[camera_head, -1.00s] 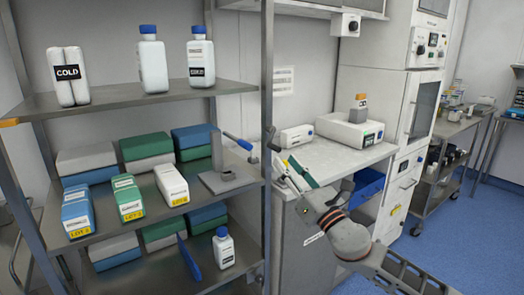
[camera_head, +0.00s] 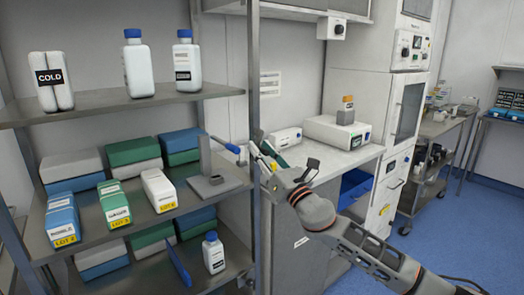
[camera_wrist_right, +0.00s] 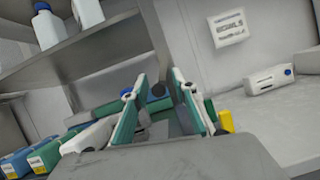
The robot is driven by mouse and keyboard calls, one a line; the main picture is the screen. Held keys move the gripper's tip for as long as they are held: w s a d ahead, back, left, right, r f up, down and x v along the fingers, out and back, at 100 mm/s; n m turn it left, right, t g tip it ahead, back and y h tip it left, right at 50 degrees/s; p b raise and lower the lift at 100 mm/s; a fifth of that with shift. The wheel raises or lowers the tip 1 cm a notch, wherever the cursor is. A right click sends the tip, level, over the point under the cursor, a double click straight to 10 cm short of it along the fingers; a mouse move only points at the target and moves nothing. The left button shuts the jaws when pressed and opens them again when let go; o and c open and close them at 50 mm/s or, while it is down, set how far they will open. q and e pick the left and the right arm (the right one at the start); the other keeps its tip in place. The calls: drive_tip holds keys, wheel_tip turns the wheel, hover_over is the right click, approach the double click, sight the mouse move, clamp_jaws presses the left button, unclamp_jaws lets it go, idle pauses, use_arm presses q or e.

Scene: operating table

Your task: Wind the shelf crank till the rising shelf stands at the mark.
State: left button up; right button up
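A grey crank unit stands on the middle shelf of the rack, with an upright post (camera_head: 205,155), a flat base (camera_head: 216,186) and a blue crank handle (camera_head: 226,144) pointing right. A small grey block sits on the base; I cannot tell which part is the rising shelf, and I cannot make out the mark. My right gripper (camera_head: 262,150) is by the rack's front upright, just right of the handle. My left gripper is out of view.
The rack's metal upright (camera_head: 253,90) stands close to my right gripper. Cartons (camera_head: 62,220) and a white bottle (camera_head: 213,253) fill nearby shelf space; bottles (camera_head: 138,65) stand above. A counter (camera_head: 345,155) with white devices lies to the right.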

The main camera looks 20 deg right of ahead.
clamp_jaws()
drive_tip(key=shift+s+a+r+m+h+p, duration=0.1)
drive_tip(key=shift+a+r+m+h+p, duration=0.15)
drive_tip(key=shift+m+h+p, duration=0.3)
idle(0.4)
